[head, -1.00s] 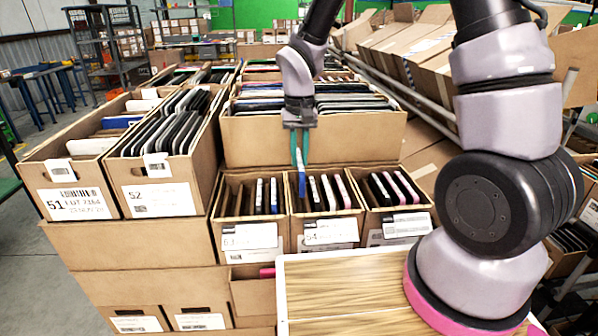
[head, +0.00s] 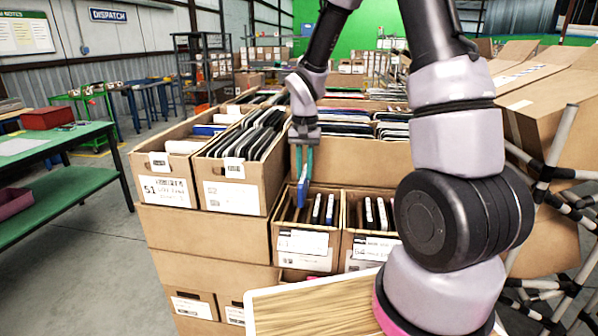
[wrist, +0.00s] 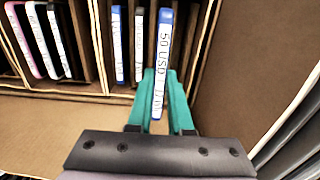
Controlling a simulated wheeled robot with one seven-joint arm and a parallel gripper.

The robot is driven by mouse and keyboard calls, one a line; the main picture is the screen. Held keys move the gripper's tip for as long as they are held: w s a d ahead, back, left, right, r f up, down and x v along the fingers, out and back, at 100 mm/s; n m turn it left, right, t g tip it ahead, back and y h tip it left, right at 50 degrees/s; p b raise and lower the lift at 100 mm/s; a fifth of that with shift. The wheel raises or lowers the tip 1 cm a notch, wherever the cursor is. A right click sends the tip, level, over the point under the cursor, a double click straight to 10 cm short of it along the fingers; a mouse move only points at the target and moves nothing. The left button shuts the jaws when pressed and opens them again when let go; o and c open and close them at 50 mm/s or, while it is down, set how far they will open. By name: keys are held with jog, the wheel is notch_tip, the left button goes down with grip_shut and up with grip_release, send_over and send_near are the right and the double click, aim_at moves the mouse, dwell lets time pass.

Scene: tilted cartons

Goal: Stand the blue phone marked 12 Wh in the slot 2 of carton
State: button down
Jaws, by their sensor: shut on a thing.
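My gripper (head: 303,170) has teal fingers and is shut on a blue phone (head: 303,192). In the wrist view the phone (wrist: 162,60) stands on edge between the fingertips (wrist: 160,95); its white spine label reads "50 USD" and then blurred characters. The phone hangs over the left part of a front cardboard carton (head: 303,265), whose white label is too small to read surely. Dark phones or dividers and a few white-edged phones (head: 317,208) stand in that carton. The slot numbers cannot be read, and the phone's lower end is partly hidden in the wrist view.
A second front carton (head: 357,265) with white-edged phones stands to the right, partly behind my arm. Two full cartons (head: 232,195) stand to the left and a larger one (head: 355,160) behind. A wood-topped tray (head: 320,308) is in front. A green table (head: 65,150) is at far left.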

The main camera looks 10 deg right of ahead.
jog(key=shift+f, duration=4.65)
jog(key=shift+f, duration=0.3)
jog(key=c, duration=0.8)
grip_release()
jog(key=shift+o, duration=0.2)
jog(key=shift+r, duration=0.1)
notch_tip(320, 180, up, 20)
jog(key=shift+f, duration=0.2)
